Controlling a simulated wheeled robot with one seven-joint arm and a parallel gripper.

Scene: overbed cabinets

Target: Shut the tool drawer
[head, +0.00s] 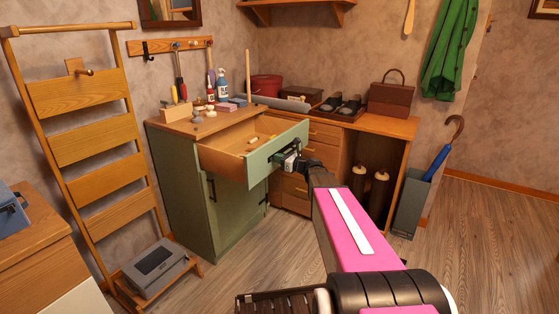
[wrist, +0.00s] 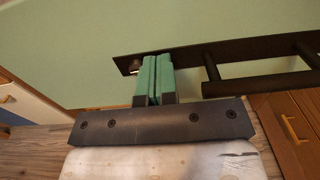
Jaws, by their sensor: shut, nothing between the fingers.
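The tool drawer (head: 228,142) stands pulled out from the top of the green cabinet (head: 183,180), with a few small items inside. Its pale green front (head: 292,139) faces my arm and also fills much of the wrist view (wrist: 220,25). My gripper (head: 272,158) is at this front, beside its dark handle. In the wrist view, my gripper's green fingertips (wrist: 154,66) are together and empty. They overlap the dark handle plate, left of the handle bar (wrist: 258,86). I cannot tell whether they touch the front.
Bottles and tools stand on the cabinet top (head: 200,125). A wooden desk with drawers (head: 325,132) adjoins on the right. A wooden ladder rack (head: 90,140) stands left, with a grey box (head: 155,262) on its base. The floor (head: 470,250) at right is clear.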

